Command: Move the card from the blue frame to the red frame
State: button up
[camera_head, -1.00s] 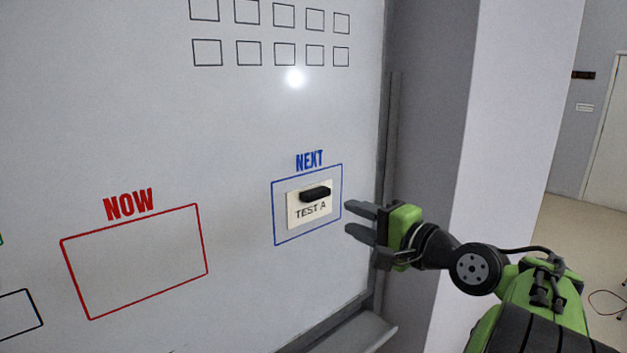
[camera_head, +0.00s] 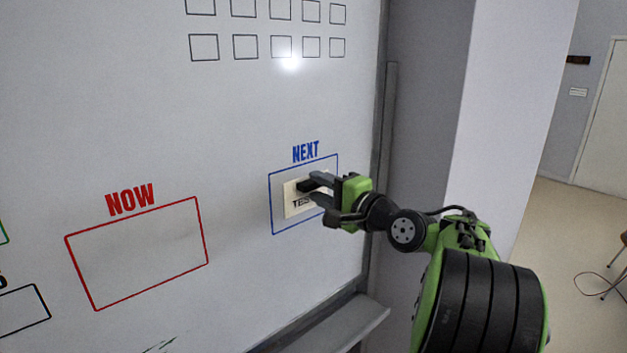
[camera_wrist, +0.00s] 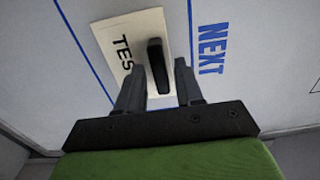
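The cream card (camera_head: 291,203) with black lettering sits on the whiteboard inside the blue frame (camera_head: 271,205) under the word NEXT. A black handle (camera_head: 304,188) stands out from the card; it shows in the wrist view (camera_wrist: 157,66). My gripper (camera_head: 318,188) is at the card, its fingers covering part of the lettering. In the wrist view my gripper (camera_wrist: 155,80) is open, with one finger on each side of the handle's near end and gaps between. The red frame (camera_head: 204,232) under the word NOW is empty, to the left.
The whiteboard (camera_head: 120,120) has rows of small black squares (camera_head: 245,46) at the top. A ledge (camera_head: 345,325) juts out at its lower right edge. The board between the blue and red frames is clear.

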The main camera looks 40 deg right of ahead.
jog(key=shift+a, duration=0.1)
grip_shut()
dwell(0.3)
